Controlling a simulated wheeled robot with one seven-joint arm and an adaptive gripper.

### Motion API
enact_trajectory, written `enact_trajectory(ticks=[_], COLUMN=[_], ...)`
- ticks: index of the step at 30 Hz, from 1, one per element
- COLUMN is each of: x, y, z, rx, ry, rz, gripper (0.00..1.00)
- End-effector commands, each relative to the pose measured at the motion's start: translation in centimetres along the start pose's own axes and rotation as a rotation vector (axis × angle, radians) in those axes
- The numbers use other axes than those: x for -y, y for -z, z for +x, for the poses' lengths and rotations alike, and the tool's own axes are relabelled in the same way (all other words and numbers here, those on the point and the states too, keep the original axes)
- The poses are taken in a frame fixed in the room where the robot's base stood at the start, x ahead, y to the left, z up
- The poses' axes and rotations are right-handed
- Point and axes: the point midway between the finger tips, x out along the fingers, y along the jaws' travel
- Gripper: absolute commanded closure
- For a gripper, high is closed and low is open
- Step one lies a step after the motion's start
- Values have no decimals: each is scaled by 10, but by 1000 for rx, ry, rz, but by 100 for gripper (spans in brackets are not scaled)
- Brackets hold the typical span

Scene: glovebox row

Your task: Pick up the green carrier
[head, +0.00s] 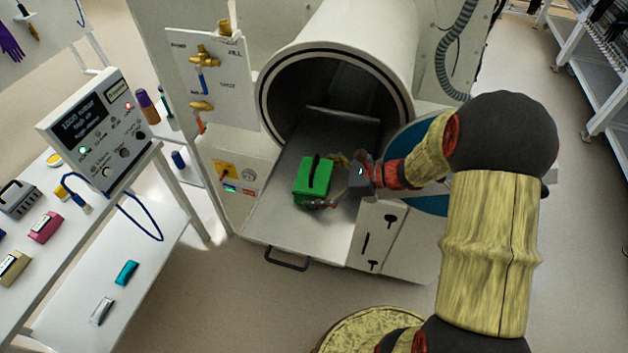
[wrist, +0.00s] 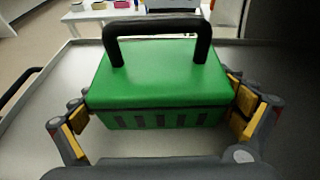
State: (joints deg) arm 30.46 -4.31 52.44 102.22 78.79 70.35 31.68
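The green carrier (head: 311,182) is a box with a black handle on top. It sits upright on the pull-out tray (head: 290,226) in front of the round chamber opening. My gripper (head: 329,181) reaches in from the right, with one finger at each side of the carrier. In the wrist view the carrier (wrist: 160,85) fills the space between the two yellow-padded fingers of my gripper (wrist: 165,112). The pads lie at or very near its left and right sides; whether both press on it is hard to tell.
The round chamber (head: 340,85) stands open behind the tray. A valve panel (head: 212,85) is to its left. A control box (head: 98,125) and a white bench (head: 60,265) with several small items are at the left. A tray handle (head: 286,262) sticks out at the front.

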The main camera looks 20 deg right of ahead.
Motion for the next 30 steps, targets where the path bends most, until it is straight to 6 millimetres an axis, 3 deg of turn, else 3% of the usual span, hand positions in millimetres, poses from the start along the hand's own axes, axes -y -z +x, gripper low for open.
enact_trajectory(ticks=[20, 30], x=[0, 0], y=[0, -3], z=[0, -1], rx=[0, 1], ry=[0, 0], rz=[0, -1], gripper=[45, 46])
